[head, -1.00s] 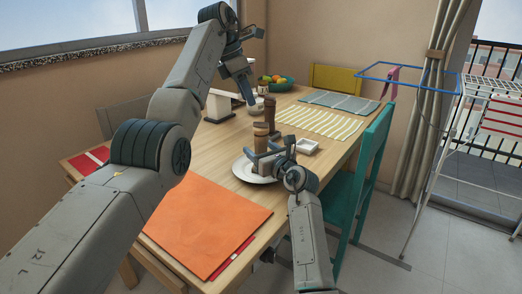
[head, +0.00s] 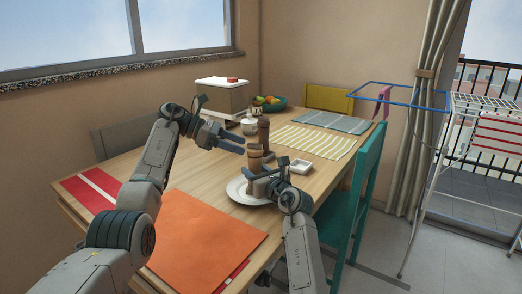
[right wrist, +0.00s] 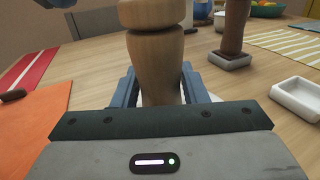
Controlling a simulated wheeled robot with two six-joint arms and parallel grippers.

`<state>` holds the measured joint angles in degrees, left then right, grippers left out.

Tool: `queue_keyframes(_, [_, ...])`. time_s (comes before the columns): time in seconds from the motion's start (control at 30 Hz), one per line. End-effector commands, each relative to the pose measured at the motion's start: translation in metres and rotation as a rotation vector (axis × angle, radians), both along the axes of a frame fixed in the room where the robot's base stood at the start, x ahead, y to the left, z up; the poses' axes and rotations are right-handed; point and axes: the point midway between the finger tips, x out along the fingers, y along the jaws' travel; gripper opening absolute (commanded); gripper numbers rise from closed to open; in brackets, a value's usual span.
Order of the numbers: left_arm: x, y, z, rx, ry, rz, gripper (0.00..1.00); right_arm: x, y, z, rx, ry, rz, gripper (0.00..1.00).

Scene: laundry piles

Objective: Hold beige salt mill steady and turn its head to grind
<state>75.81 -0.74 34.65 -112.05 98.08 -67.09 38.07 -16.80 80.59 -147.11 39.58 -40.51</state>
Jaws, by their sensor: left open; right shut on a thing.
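The beige salt mill (head: 255,157) stands upright on or just over a white plate (head: 238,191); its base is hidden behind my right gripper. My right gripper (head: 266,183) is shut on the mill's lower body. In the right wrist view the mill (right wrist: 154,60) rises between the two blue fingers (right wrist: 154,92), with its rounded head above a narrow groove. My left gripper (head: 232,143) is open and empty. It is up and to the left of the mill's head, apart from it, with its fingers pointing right.
A darker brown mill (head: 264,133) stands just behind, with a small white dish (head: 300,166) to its right. An orange placemat (head: 205,232) lies in front. A box (head: 222,97), a jar (head: 249,126) and a fruit bowl (head: 270,104) stand farther back. A teal chair (head: 352,190) is at the right.

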Motion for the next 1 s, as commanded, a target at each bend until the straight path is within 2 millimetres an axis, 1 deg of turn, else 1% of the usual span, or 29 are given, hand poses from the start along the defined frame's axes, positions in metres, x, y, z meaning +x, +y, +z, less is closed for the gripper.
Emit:
queue_keyframes(0.03, [0.000,0.009,-0.008,-0.072,-0.006,0.002,0.64,0.000,0.000,-0.001,-0.001,0.001,0.000,0.09])
queue_keyframes(0.2, [-0.002,0.030,-0.016,-0.275,-0.046,0.010,0.64,0.000,0.000,-0.001,-0.001,0.001,0.000,0.09])
queue_keyframes(0.33, [-0.003,0.041,-0.018,-0.366,-0.064,0.020,0.64,0.000,0.000,-0.001,-0.001,0.002,0.000,0.09])
queue_keyframes(0.47, [-0.003,0.043,-0.019,-0.402,-0.071,0.025,0.64,0.000,0.000,-0.001,-0.001,0.002,0.000,0.09])
queue_keyframes(0.57, [-0.003,0.033,-0.019,-0.408,-0.073,0.024,0.64,0.000,0.000,-0.001,-0.001,0.002,0.000,0.09])
queue_keyframes(0.67, [-0.003,0.016,-0.018,-0.409,-0.072,0.022,0.64,0.000,0.000,-0.001,-0.001,0.002,0.001,0.09])
queue_keyframes(0.8, [-0.002,-0.013,-0.018,-0.407,-0.071,0.023,0.64,0.000,0.000,-0.001,-0.001,0.002,0.000,0.09])
queue_keyframes(1.0, [-0.002,-0.049,-0.018,-0.407,-0.071,0.023,0.64,0.000,0.000,-0.001,-0.001,0.002,0.000,0.09])
